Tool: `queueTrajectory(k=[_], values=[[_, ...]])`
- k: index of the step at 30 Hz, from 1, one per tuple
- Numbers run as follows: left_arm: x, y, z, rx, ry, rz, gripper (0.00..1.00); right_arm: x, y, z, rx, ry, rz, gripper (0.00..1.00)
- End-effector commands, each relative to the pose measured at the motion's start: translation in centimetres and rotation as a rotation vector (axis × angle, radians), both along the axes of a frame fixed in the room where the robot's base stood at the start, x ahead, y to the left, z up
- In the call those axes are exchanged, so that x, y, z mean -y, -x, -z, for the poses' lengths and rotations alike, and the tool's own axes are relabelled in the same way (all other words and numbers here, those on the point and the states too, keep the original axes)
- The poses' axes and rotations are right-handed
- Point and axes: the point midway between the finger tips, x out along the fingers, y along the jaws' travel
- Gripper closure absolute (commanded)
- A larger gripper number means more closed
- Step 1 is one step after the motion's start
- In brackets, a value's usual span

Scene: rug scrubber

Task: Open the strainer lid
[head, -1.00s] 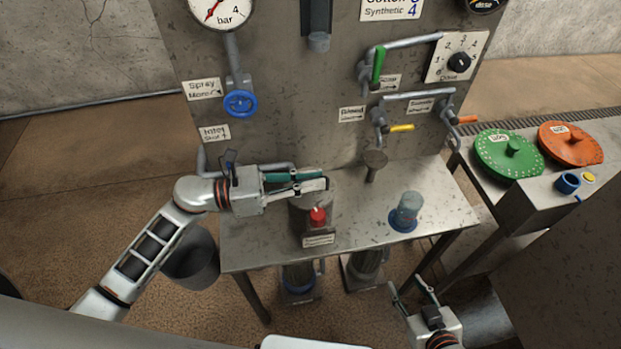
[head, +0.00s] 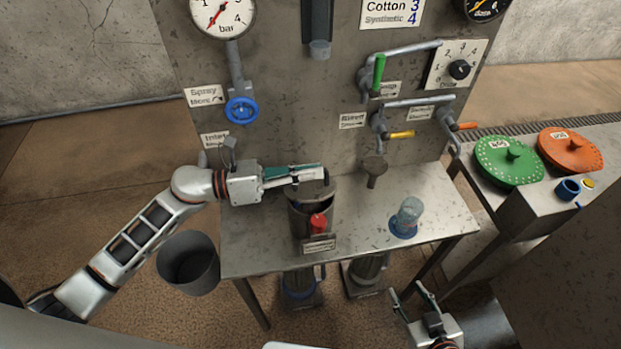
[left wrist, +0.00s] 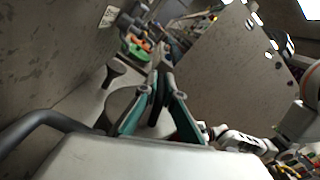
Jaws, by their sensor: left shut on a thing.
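The strainer is a grey metal cylinder (head: 300,222) on the steel table, with a red knob and a label on its front. Its top shows a dark opening, and the lid (head: 322,190) appears raised and tilted above it, partly hidden by my left gripper. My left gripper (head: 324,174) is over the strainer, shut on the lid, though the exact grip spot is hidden. In the left wrist view its green-padded fingers (left wrist: 163,80) converge on a dark part, beside a grey round surface. My right gripper (head: 412,294) is open and empty in front of the table.
A glass jar (head: 409,216) with a blue base stands right of the strainer. A blue valve wheel (head: 241,110) and coloured levers are on the panel. A grey bucket (head: 188,265) stands left of the table. Green (head: 509,160) and orange discs lie at right.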

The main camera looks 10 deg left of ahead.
Motion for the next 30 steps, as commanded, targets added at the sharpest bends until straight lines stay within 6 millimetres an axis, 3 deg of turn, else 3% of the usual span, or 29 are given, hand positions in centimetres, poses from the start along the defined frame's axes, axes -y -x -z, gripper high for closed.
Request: queueTrajectory(k=[12, 27, 30], values=[[-0.6, -1.6, -1.0, -0.088, 0.029, -0.006, 1.0, 0.0, 0.0, 0.3, -0.001, 0.0, 0.0, 0.6], [-0.7, -1.8, -1.1, -0.112, 0.038, -0.007, 1.0, 0.0, 0.0, 0.2, 0.001, 0.0, 0.0, 0.6], [-0.7, -1.8, -1.1, -0.111, 0.038, -0.007, 0.75, 0.0, 0.0, 0.2, 0.001, 0.0, 0.0, 0.6]])
